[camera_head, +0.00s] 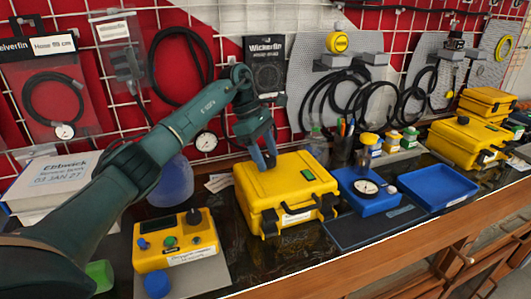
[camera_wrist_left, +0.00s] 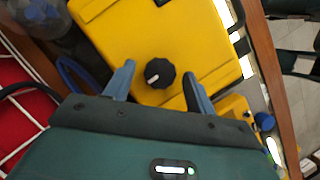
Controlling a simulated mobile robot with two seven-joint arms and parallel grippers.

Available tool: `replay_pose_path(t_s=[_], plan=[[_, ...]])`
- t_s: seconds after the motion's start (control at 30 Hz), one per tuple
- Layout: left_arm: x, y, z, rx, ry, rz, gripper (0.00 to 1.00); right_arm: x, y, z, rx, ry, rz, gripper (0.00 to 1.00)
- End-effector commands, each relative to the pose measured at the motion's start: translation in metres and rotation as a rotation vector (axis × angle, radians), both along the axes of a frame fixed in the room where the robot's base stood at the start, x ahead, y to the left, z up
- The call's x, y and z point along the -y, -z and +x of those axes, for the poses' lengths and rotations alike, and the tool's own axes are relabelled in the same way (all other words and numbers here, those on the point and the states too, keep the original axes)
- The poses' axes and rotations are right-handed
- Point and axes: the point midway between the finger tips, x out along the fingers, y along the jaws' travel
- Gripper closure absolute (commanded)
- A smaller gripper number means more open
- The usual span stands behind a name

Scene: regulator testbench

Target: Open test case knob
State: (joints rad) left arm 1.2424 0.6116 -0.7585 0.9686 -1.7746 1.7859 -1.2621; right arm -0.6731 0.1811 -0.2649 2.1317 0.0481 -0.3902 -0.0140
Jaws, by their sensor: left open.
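The yellow test case (camera_head: 285,190) stands closed on the bench in the middle of the head view, with two latches on its front. Its lid also fills the upper part of the left wrist view (camera_wrist_left: 195,35). The round black knob (camera_wrist_left: 160,73) with a white mark sits on the lid. In the head view the knob is hidden behind my gripper. My left gripper (camera_head: 264,161) is over the back left part of the lid. Its open blue fingers are on either side of the knob in the wrist view, with gaps on both sides. My right gripper is not in view.
A yellow control box (camera_head: 175,240) stands left of the case. A blue box with a gauge (camera_head: 368,187) and a blue tray (camera_head: 438,188) are to its right. More yellow cases (camera_head: 465,142) stand at far right. Hoses hang on the grid wall behind.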

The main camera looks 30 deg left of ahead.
Motion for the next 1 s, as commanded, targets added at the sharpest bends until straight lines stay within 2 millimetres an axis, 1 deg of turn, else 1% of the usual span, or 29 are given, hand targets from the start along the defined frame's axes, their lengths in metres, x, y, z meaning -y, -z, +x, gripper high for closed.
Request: replay_pose_path(t_s=[0.03, 0.07, 0.57, 0.83, 1.0], plan=[[0.0001, 0.0000, 0.0000, 0.000, 0.000, 0.000, 0.44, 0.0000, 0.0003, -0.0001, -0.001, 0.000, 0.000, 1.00], [0.0001, 0.0000, 0.0000, 0.000, 0.000, 0.000, 0.47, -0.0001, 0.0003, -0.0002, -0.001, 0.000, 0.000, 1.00], [-0.0002, -0.0001, -0.0001, -0.001, 0.000, 0.000, 0.88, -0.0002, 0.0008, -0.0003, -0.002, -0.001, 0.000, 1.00], [-0.0006, -0.0002, -0.0006, -0.002, -0.024, 0.001, 0.89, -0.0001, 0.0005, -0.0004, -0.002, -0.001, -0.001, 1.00], [-0.0012, -0.0001, -0.0013, -0.002, -0.095, 0.003, 0.89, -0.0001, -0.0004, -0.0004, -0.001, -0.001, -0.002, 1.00]])
